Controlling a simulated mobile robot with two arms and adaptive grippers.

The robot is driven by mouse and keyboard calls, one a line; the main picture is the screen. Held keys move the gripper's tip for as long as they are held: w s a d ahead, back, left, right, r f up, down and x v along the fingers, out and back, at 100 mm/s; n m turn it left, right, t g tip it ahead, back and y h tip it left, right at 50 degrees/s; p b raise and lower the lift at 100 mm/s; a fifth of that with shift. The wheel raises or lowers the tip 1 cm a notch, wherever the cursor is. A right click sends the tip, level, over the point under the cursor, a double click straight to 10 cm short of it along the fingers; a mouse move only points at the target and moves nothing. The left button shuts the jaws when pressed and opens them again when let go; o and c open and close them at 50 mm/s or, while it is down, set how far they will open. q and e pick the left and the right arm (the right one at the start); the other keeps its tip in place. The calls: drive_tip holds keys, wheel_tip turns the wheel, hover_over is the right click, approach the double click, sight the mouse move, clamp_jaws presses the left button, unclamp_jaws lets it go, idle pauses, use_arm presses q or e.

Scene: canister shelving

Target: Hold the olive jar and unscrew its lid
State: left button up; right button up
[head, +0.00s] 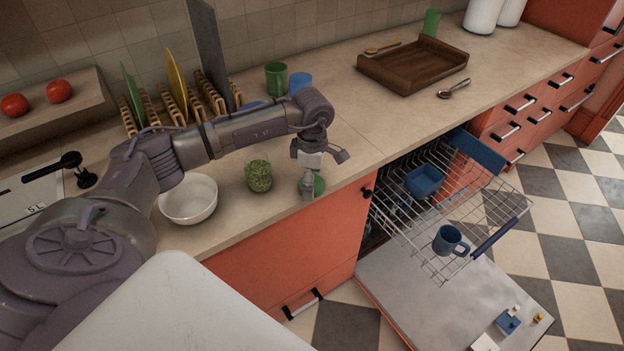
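The olive jar (260,179) is a small clear jar filled with green olives, standing upright near the counter's front edge. No lid is visible on it. My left gripper (309,187) points down just right of the jar, apart from it, near the counter's front edge. A small green round piece (319,184) shows right at its fingertips. I cannot tell whether this is the lid or whether the fingers grip it. My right gripper is not in view.
A white bowl (188,201) stands left of the jar. Behind my arm are a wooden dish rack (207,92) with plates, a green cup (276,78) and a blue cup (301,82). An open dishwasher (455,200) is right of the counter. A brown tray (413,68) stands farther back.

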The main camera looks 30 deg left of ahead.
use_arm(q)
wheel_tip(320, 180, up, 12)
drive_tip(key=b, duration=0.3)
